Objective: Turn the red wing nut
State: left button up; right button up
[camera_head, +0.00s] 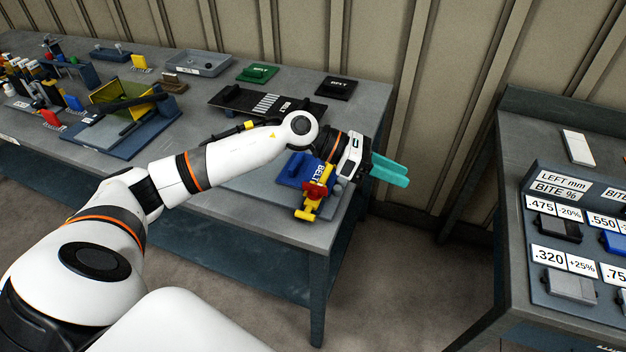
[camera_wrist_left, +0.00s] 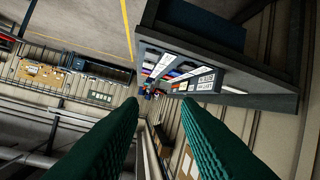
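A red part (camera_head: 317,188), which looks like the wing nut, sits on a yellow fitting (camera_head: 309,209) at the near right corner of the left table. Beside it is a blue block marked BELT (camera_head: 293,170). My left gripper (camera_head: 405,176) is up and to the right of the red part, pointing right past the table's end. Its two teal fingers are apart with nothing between them, as the left wrist view also shows (camera_wrist_left: 158,108). My left wrist partly covers the blue block. The wing nut cannot be made out in the wrist view. My right gripper is not in view.
The left table (camera_head: 235,222) also carries a black plate (camera_head: 235,101), a grey tray (camera_head: 198,62), green (camera_head: 257,73) and black (camera_head: 338,88) belt pads, and several fixtures. A labelled rack (camera_head: 575,255) stands on the right bench. A floor gap separates the two.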

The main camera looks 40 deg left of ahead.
pick_arm(q)
jog(key=a+f+m+g+y, duration=0.25)
jog(key=a+y, duration=0.35)
jog(key=a, duration=0.6)
jog(key=m+g+y, duration=0.2)
jog(key=y, duration=0.1)
send_near(314, 184)
jog(key=shift+t, duration=0.25)
jog(key=p+x, duration=0.1)
jog(key=x, duration=0.3)
jog(key=p+x, duration=0.1)
jog(key=x, duration=0.4)
jog(key=shift+s+f+p, duration=0.1)
jog(key=shift+s+p, duration=0.1)
jog(key=shift+p, duration=0.1)
jog(key=shift+c, duration=0.5)
grip_shut()
